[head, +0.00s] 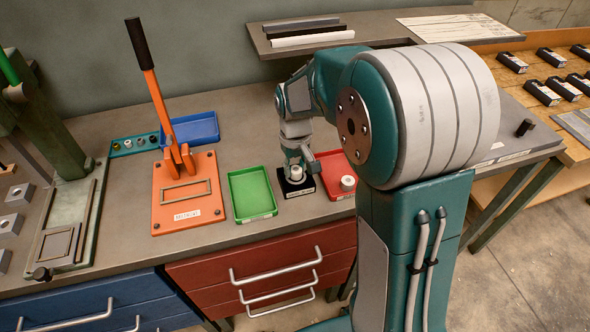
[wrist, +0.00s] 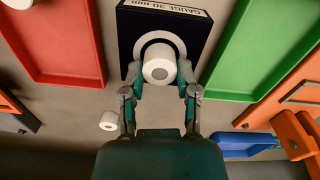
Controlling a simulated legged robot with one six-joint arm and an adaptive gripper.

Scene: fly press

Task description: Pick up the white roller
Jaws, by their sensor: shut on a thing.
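A white roller (wrist: 160,70) with a grey centre is between the fingers of my gripper (wrist: 161,76), which is shut on it. The roller is at the pale ring on the black gauge block (wrist: 133,30), labelled "GAUGE 30 mm". I cannot tell whether it rests in the ring or is just above it. In the head view, the roller (head: 296,172) shows under my gripper (head: 296,168) over the gauge block (head: 299,192). Another white roller (head: 348,183) is in the red tray (head: 333,163). A further one (wrist: 110,120) is on the bench in the wrist view.
An empty green tray (head: 252,193) is just left of the gauge. An orange lever press (head: 188,195) stands further left, with a blue tray (head: 192,129) behind it. A shelf (head: 340,35) overhangs the back. My arm hides the bench's right part.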

